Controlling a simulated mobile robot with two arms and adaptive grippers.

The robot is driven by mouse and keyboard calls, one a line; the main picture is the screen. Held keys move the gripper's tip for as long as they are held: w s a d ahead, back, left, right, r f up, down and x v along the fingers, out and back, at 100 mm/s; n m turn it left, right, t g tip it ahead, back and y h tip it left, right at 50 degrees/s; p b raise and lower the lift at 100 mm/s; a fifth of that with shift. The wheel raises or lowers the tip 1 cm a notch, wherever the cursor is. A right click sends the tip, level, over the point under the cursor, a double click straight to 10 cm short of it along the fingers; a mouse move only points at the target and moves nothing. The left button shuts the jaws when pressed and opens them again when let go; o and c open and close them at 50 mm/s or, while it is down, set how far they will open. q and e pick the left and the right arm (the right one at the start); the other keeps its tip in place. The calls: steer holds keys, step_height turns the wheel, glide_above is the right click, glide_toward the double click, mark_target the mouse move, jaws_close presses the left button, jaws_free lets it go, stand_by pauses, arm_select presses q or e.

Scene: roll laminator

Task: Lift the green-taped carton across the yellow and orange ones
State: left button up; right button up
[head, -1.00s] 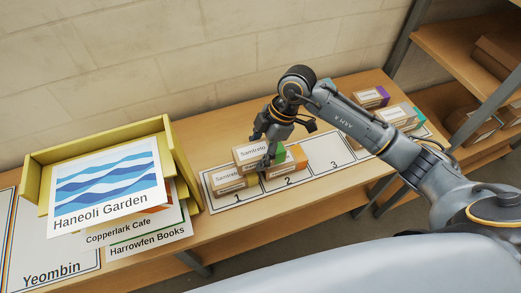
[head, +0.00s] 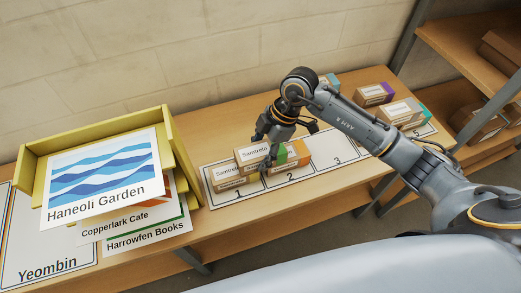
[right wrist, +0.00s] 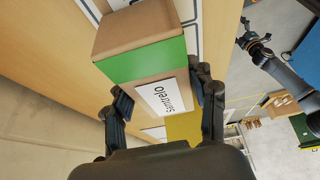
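The green-taped carton (head: 252,156) lies level across the yellow-taped carton (head: 228,185) at space 1 and the orange-taped carton (head: 301,153) at space 2. Its green tape shows at its right end. In the right wrist view, the green-taped carton (right wrist: 140,65) fills the space between the fingers of my right gripper (right wrist: 160,100). In the head view, my right gripper (head: 265,150) comes from above with a finger on each side of it. The underside contact is hidden. A dark arm end, seemingly my left gripper (right wrist: 250,34), shows small in the right wrist view; its fingers are unclear.
A yellow tray (head: 175,150) with printed signs stands to the left on the table. Space 3 (head: 335,150) looks clear. A shelf (head: 465,55) with boxes stands at the far right.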

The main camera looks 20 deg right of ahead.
steer(key=o, duration=0.4)
steer(key=v, duration=1.2)
